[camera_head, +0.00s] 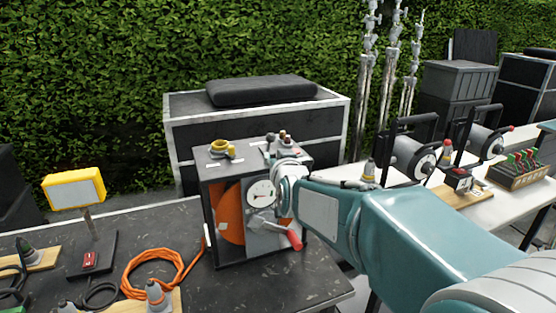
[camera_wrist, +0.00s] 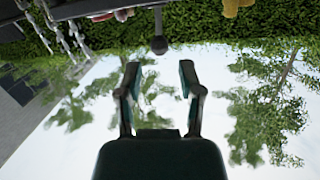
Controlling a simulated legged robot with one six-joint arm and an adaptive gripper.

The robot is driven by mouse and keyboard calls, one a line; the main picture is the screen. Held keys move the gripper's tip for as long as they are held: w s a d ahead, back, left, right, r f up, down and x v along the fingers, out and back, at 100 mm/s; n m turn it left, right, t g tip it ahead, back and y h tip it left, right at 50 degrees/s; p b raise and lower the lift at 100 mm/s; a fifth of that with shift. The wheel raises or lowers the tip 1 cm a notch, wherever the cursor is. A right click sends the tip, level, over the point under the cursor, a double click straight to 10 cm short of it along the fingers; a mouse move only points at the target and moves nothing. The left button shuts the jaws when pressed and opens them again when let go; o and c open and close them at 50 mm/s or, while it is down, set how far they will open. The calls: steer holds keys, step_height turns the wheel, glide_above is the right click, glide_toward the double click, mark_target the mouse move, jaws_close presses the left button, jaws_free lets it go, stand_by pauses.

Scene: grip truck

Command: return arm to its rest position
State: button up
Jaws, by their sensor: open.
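My teal arm reaches in from the lower right of the head view and ends at the front of a dark box with an orange side, a dial and levers (camera_head: 231,210). In the wrist view my gripper (camera_wrist: 160,78) is open, its two fingers apart with nothing between them. A black ball knob (camera_wrist: 159,45) shows just beyond the fingertips in that view, apart from them. In the head view the fingers cannot be made out clearly against the box. A red-handled lever (camera_head: 294,238) hangs at the box front, close below my wrist.
The dark table (camera_head: 290,282) holds an orange cable coil (camera_head: 152,268) and a yellow lamp (camera_head: 75,190) on the left. A white table with cable reels (camera_head: 411,157) stands at right. A grey-edged case (camera_head: 340,115) and a hedge (camera_head: 130,70) are behind.

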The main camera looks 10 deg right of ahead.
steer(key=shift+s, duration=0.6)
steer(key=s+d+f+g, duration=0.1)
steer(key=s+f+g, duration=0.2)
steer(key=s, duration=0.7)
steer(key=s+d+f+g, duration=0.2)
steer(key=s+f+g, duration=0.2)
steer(key=s, duration=0.7)
steer(key=s+d+f+g, duration=0.1)
steer(key=s+f+g, duration=0.2)
steer(key=s, duration=0.8)
steer(key=shift+d+f+n+g+h, duration=0.15)
steer(key=shift+f+n+g+h, duration=0.2)
steer(key=shift+f, duration=0.3)
